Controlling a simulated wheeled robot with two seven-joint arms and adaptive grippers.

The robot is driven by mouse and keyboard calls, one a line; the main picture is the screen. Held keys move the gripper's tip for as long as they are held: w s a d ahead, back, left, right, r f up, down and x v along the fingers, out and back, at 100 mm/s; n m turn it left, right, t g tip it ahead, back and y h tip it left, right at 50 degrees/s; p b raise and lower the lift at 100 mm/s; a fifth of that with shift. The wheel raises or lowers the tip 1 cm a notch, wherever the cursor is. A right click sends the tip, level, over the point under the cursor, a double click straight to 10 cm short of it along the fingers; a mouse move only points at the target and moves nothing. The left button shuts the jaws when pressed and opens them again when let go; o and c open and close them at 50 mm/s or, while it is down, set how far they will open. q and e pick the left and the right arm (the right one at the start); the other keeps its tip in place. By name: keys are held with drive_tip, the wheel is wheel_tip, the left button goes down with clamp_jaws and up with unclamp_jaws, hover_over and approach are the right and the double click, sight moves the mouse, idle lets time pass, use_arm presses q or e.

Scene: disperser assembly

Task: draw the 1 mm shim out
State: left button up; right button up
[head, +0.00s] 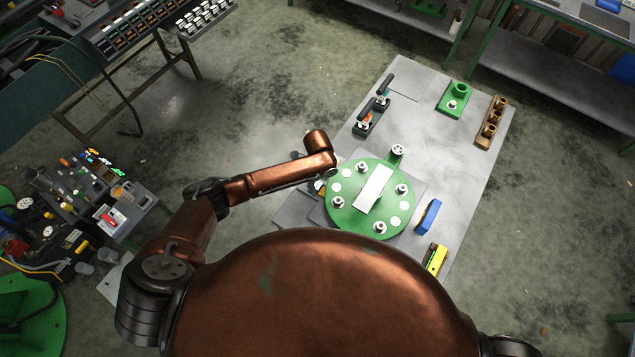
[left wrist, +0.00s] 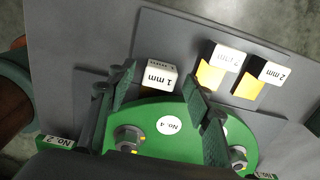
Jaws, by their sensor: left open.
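The 1 mm shim's white labelled tab (left wrist: 158,77) stands at the edge of the green disc (left wrist: 165,125) in the left wrist view. My left gripper (left wrist: 158,88) is open, with one finger on each side of the tab in the picture; I cannot tell how close the pads are to it. The rest of the shim is hidden. In the head view the green round disc (head: 343,218) lies on the grey table, and my left arm reaches its left edge, hiding the shim. My right gripper is out of view.
Two more tabs with yellow sides stand right of the 1 mm tab, one marked 2 mm (left wrist: 272,72), the other (left wrist: 230,58) hard to read. Several bolts with nuts (left wrist: 128,138) rise from the disc. A blue block (head: 428,217) and yellow level (head: 436,259) lie right of it.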

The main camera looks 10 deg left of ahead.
use_arm(q)
clamp_jaws()
idle(0.6)
